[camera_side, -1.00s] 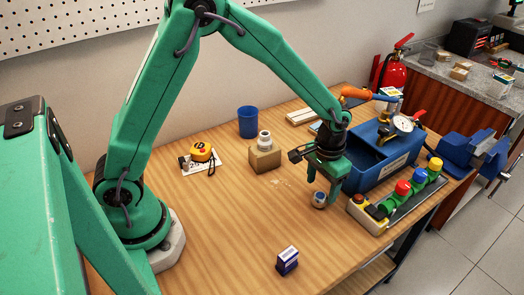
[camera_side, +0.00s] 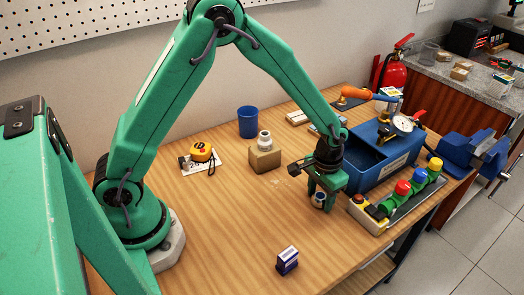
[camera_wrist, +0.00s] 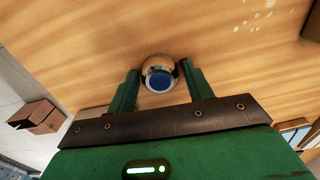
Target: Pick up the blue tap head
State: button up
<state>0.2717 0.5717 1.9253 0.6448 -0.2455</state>
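The blue tap head (camera_side: 319,200) is a small round silver piece with a blue top, standing on the wooden table. In the wrist view the blue tap head (camera_wrist: 158,76) shows from above, between the two green fingers. My gripper (camera_side: 321,203) is low over it, with a finger on either side. In the wrist view my gripper (camera_wrist: 159,70) is open, with a narrow gap between each fingertip and the head. The head's lower part is partly hidden by the fingers in the side view.
A blue toolbox (camera_side: 385,165) and a rack of coloured valves (camera_side: 402,202) stand close on the right. A cardboard box (camera_side: 264,159) with a white fitting is behind left. A blue cup (camera_side: 248,121) and small dark box (camera_side: 287,261) stand apart.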

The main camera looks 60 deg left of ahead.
aim_at(321, 195)
jog(key=c, duration=0.7)
jog(key=shift+r, duration=0.1)
jog(key=shift+r, duration=0.75)
notch_tip(321, 195, up, 2)
jog(key=shift+r, duration=0.1)
jog(key=s+d+r, duration=0.4)
jog(key=s+d, duration=0.1)
jog(key=s+d+r, duration=0.3)
jog(key=shift+s, duration=0.25)
